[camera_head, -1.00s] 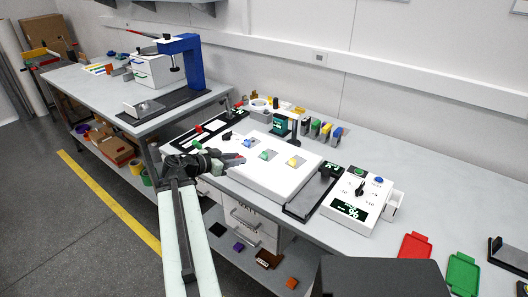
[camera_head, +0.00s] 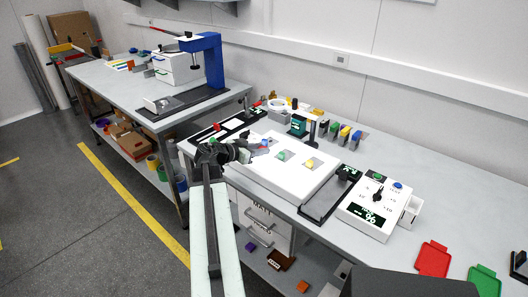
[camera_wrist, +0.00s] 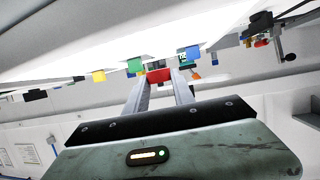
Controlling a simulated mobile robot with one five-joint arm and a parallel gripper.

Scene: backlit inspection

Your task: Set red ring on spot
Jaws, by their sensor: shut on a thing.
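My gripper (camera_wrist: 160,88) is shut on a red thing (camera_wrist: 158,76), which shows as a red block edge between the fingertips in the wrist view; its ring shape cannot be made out. In the head view my gripper (camera_head: 246,154) is over the left part of the white lit panel (camera_head: 302,180), and the held piece is largely hidden. On the panel a blue piece (camera_head: 265,142), a green piece (camera_head: 281,156) and a yellow piece (camera_head: 309,163) sit on grey patches. I cannot tell which patch is the spot.
A white control box (camera_head: 369,210) with a dial stands right of the panel. A black-framed stand (camera_head: 331,192) lies between them. Red (camera_head: 433,258) and green (camera_head: 484,283) trays lie at the front right. Several small coloured parts stand behind the panel.

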